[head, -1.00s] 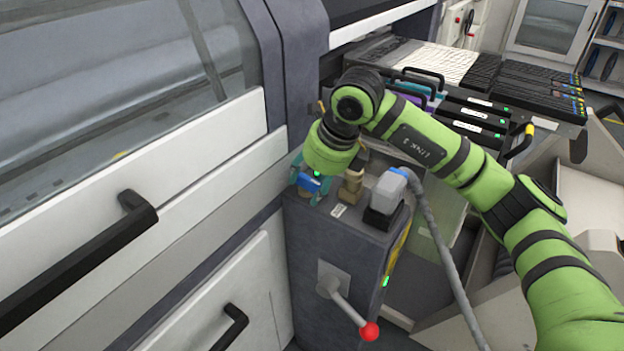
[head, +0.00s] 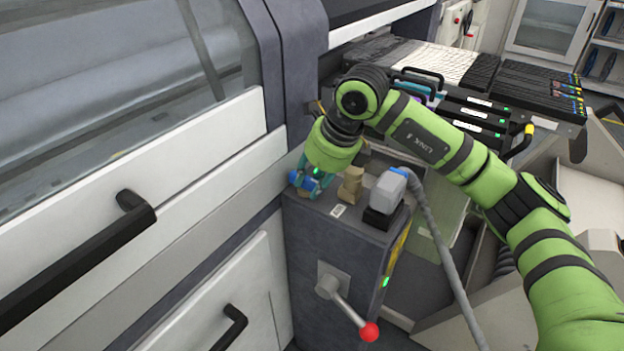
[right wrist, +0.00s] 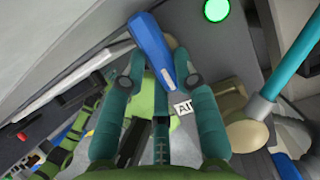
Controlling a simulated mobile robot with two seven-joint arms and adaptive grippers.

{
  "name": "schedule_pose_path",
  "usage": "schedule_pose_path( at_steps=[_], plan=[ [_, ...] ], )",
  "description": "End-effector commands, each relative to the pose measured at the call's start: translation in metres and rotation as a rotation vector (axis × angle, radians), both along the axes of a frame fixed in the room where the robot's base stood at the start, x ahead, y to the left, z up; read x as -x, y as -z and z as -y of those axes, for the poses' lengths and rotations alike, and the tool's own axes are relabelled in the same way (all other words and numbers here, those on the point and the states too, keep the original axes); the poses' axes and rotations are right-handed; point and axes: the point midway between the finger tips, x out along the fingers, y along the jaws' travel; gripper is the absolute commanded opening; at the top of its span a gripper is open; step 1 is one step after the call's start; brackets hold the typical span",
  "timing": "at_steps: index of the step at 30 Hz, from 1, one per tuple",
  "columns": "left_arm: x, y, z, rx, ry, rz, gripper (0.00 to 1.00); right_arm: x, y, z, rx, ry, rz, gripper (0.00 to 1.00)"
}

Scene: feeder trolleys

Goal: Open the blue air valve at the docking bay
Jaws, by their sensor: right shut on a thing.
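The blue air valve handle (head: 297,177) sits on top of the grey docking post (head: 325,240), at its left end near the machine. In the right wrist view the handle (right wrist: 150,45) is a long blue lever lying between the teal fingers. My right gripper (head: 312,184) reaches down over the valve and is shut on the handle. Its fingertips also show in the right wrist view (right wrist: 160,78), one on each side of the lever. The valve body under the fingers is mostly hidden. My left gripper is out of view.
A tan fitting (head: 351,186) and a grey connector (head: 387,190) with a hose stand right of the valve. A red-knobbed lever (head: 369,331) sticks out of the post's front. White machine panels (head: 150,170) rise close on the left. A feeder trolley (head: 480,115) stands behind.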

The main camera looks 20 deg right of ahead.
Motion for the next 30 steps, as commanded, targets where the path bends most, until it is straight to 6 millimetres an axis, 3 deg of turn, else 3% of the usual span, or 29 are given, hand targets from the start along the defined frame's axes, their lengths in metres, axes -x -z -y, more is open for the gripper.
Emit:
schedule_pose_path(
  at_steps=[1,2,3,16,30],
  plan=[
    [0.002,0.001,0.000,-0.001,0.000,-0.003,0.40,0.000,0.000,0.000,0.003,-0.003,0.000,0.00],
    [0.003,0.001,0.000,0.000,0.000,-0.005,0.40,0.000,0.000,0.000,0.003,-0.003,0.000,0.42],
    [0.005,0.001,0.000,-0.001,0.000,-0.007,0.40,0.000,0.000,0.000,0.003,-0.002,0.000,0.54],
    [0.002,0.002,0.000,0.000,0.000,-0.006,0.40,0.002,-0.007,0.002,0.001,-0.001,0.002,0.54],
    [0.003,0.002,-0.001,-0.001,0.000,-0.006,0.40,0.029,-0.090,0.024,0.003,0.000,0.004,0.54]
  ],
)
